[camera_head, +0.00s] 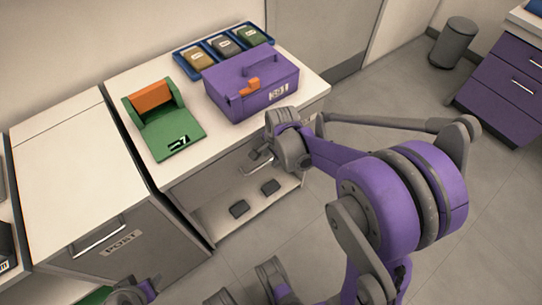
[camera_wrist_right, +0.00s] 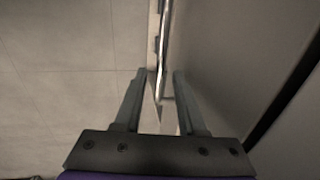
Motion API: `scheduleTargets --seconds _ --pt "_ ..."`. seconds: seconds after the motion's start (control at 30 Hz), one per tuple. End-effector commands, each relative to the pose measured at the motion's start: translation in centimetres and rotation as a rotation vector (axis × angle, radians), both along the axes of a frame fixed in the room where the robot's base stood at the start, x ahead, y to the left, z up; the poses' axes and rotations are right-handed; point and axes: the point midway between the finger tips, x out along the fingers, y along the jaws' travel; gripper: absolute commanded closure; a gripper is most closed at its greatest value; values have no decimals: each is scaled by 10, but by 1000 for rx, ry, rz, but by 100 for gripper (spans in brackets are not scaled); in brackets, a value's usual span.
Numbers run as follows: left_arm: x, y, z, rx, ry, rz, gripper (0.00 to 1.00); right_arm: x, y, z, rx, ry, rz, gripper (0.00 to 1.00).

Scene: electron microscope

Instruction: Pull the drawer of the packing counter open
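The packing counter (camera_head: 221,135) has a pale top and a grey drawer front (camera_head: 205,182) below it. The drawer looks shut, its front about flush with the counter. A metal bar handle (camera_head: 256,168) stands out from the drawer front. My right gripper (camera_head: 262,158) is at this handle, partly hidden by its own wrist. In the right wrist view its two fingers (camera_wrist_right: 160,80) are apart, and the bar handle (camera_wrist_right: 166,40) runs between them with gaps showing. Part of my left arm shows at the bottom left; its fingers are not visible.
Two dark blocks lie on the shelf (camera_head: 240,222) below. Floor in front is clear.

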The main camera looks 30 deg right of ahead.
Motion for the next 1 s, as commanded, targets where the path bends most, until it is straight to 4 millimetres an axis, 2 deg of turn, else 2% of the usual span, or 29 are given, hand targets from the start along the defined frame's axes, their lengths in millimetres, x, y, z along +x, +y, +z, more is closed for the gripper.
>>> scheduleTargets --seconds 0.03,0.2,1.0 --pt "0 0 0 0 0 0 50 0 0 0 0 0 0 71" --pt "0 0 0 0 0 0 50 0 0 0 0 0 0 100" --pt "0 0 0 0 0 0 50 0 0 0 0 0 0 100"
